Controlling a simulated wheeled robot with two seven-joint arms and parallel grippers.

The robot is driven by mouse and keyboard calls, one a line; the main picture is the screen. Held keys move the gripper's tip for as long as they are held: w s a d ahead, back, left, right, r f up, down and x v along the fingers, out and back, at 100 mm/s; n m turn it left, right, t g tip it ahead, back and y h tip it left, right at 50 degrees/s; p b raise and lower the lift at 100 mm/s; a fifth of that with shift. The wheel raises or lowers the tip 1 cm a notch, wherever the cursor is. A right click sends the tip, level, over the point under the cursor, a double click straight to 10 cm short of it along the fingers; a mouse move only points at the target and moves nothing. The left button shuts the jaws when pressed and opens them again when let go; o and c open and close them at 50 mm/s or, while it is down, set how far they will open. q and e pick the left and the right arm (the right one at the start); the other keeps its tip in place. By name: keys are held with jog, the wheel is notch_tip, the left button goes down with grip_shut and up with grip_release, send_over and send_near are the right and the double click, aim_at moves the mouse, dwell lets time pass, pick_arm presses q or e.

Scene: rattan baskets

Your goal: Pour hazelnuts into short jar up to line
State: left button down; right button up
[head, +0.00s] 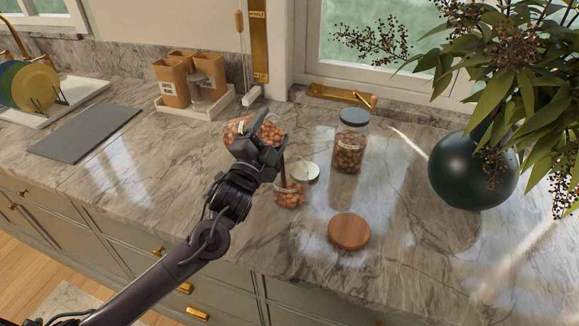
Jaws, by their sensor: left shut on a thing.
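My left gripper (262,160) is shut on a clear jar of hazelnuts (238,129), held tilted on its side above the counter. A short jar (288,196) stands on the counter just below and to the right of the gripper, with hazelnuts in its lower part. The gripper hides part of the held jar and of the short jar's upper edge. I cannot make out a fill line. My right gripper does not show.
A round wooden lid (349,231) lies in front, and a pale metal lid (305,172) lies beside the short jar. A dark green vase (470,171) with leaves stands at the right. A white tray with boxes (207,110) is behind. A grey mat (85,133) lies left.

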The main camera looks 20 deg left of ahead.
pick_arm(q)
jog(key=shift+s+d+r+m+h+b, duration=0.1)
jog(key=shift+r+m+h+b, duration=0.1)
jog(key=shift+m, duration=0.3)
jog(key=shift+d+r+m+h+b, duration=0.1)
jog(key=shift+m+h+b, duration=0.1)
jog(key=shift+m, duration=0.3)
dwell(0.8)
jog(key=shift+s+d+r+m+h, duration=0.15)
jog(key=shift+d+m+h, duration=0.15)
jog(key=shift+d+m, duration=0.65)
dwell(1.6)
jog(key=shift+d+m+h, duration=0.25)
jog(key=shift+m+h, duration=0.35)
jog(key=shift+m, duration=1.05)
dwell(2.0)
